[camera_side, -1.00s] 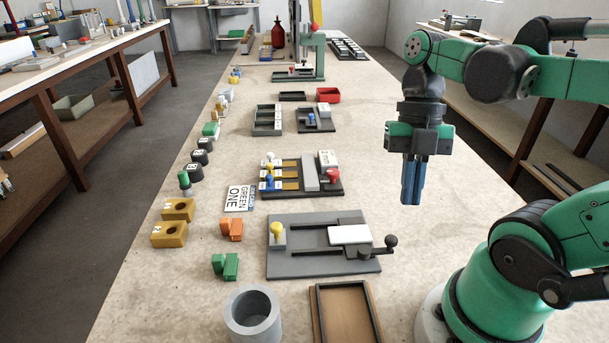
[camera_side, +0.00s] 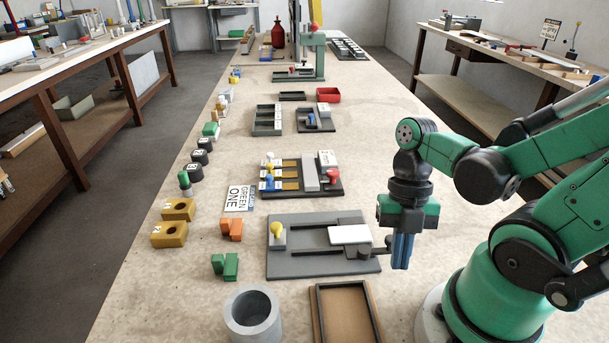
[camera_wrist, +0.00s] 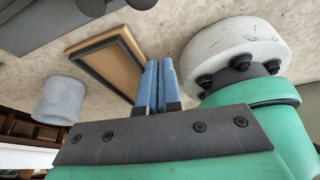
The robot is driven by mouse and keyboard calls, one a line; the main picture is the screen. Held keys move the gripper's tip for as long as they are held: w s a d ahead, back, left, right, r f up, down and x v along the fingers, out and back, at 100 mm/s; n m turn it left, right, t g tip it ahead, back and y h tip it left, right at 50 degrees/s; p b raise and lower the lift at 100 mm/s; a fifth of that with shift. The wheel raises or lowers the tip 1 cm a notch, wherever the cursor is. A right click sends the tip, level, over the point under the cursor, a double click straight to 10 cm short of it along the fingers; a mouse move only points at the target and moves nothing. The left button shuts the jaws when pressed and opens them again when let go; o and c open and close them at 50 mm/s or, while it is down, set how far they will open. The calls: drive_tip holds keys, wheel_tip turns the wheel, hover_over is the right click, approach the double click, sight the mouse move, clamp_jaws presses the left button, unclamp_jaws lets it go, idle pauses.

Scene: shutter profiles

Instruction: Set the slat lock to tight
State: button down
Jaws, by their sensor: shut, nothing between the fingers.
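A grey fixture (camera_side: 320,268) lies on the bench, with a yellow knob (camera_side: 277,230) at its left and a white block (camera_side: 350,234) on its right part. A dark rod runs to the right from beside the block; its end is hidden behind my gripper. Behind it, a slatted fixture (camera_side: 292,193) carries yellow strips, a grey bar and a red knob (camera_side: 333,177). No readable label shows which part is the slat lock. My gripper (camera_side: 401,265) is shut and empty, pointing down at the grey fixture's right end. Its blue fingers (camera_wrist: 159,66) also show in the wrist view.
A grey cylinder (camera_side: 240,328) and a shallow wood-bottomed tray (camera_side: 318,310) stand in front of the grey fixture. Orange (camera_side: 231,229) and green (camera_side: 225,266) blocks lie to its left. Bare bench lies behind my gripper, right of the slatted fixture.

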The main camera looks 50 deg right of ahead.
sight(387, 269)
drive_tip(key=shift+w+d+f, duration=0.2)
drive_tip(key=shift+w+d, duration=0.3)
drive_tip(key=shift+d, duration=0.2)
drive_tip(key=shift+w+d+f, duration=0.15)
drive_tip(key=shift+w+d, duration=0.35)
drive_tip(key=shift+d, duration=0.2)
drive_tip(key=shift+w+d, duration=0.35)
drive_tip(key=shift+d, duration=0.25)
drive_tip(key=shift+w+d, duration=0.6)
drive_tip(key=shift+w, duration=0.15)
drive_tip(key=shift+w+d, duration=0.2)
drive_tip(key=shift+w, duration=0.85)
drive_tip(key=shift+w+a+n+g+h, duration=0.1)
drive_tip(key=shift+w+n+g+h, duration=0.25)
drive_tip(key=shift+n, duration=0.75)
drive_tip(key=shift+w+a+n+g+h, duration=0.15)
drive_tip(key=shift+w+n, duration=0.25)
drive_tip(key=shift+n, duration=0.7)
drive_tip(key=shift+w, duration=0.1)
